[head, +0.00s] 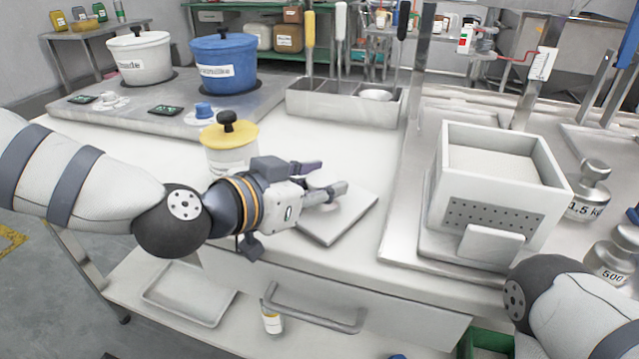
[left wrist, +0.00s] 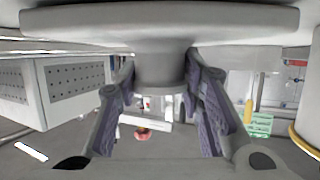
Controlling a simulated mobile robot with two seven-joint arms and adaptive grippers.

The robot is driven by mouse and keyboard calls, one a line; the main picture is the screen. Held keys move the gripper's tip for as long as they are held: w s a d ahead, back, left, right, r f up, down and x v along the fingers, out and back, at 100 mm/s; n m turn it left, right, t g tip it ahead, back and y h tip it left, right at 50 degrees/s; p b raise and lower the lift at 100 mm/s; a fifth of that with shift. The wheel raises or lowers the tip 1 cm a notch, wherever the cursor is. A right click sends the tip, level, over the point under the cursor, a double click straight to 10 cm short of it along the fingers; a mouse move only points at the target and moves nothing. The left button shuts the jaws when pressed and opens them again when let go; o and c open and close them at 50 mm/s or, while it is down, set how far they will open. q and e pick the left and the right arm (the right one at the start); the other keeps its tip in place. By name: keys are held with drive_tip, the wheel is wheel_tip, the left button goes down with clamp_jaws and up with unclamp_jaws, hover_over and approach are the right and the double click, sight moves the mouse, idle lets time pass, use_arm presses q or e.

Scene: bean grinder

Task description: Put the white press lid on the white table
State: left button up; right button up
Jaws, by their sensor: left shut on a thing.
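The white press lid (head: 345,218) is a flat square plate with a knob. My left gripper (head: 326,183) is shut on that knob, just above the plate. In the left wrist view, the lid (left wrist: 160,20) spans the top and its round stem sits between the two fingers (left wrist: 163,105). The lid is over the front middle of the white table (head: 350,150), left of the white press box (head: 495,215). I cannot tell whether its underside touches the table. The press box is open at the top. My right forearm shows at the lower right, but its gripper is out of view.
A yellow-lidded white jar (head: 230,145) stands close behind my left wrist. White (head: 140,58) and blue (head: 223,65) pots stand on a metal plate at back left. A metal bin (head: 345,105) is at the back. Weights (head: 588,190) stand at right. The table's back middle is clear.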

use_arm(q)
drive_tip(key=o, duration=1.3)
drive_tip(key=shift+f, duration=0.15)
drive_tip(key=p+v, duration=0.2)
drive_tip(key=v, duration=1)
drive_tip(key=shift+r, duration=0.25)
use_arm(e)
drive_tip(key=v, duration=0.2)
drive_tip(key=shift+w+r, duration=0.15)
drive_tip(key=shift+w, duration=0.15)
drive_tip(key=shift+s, duration=0.1)
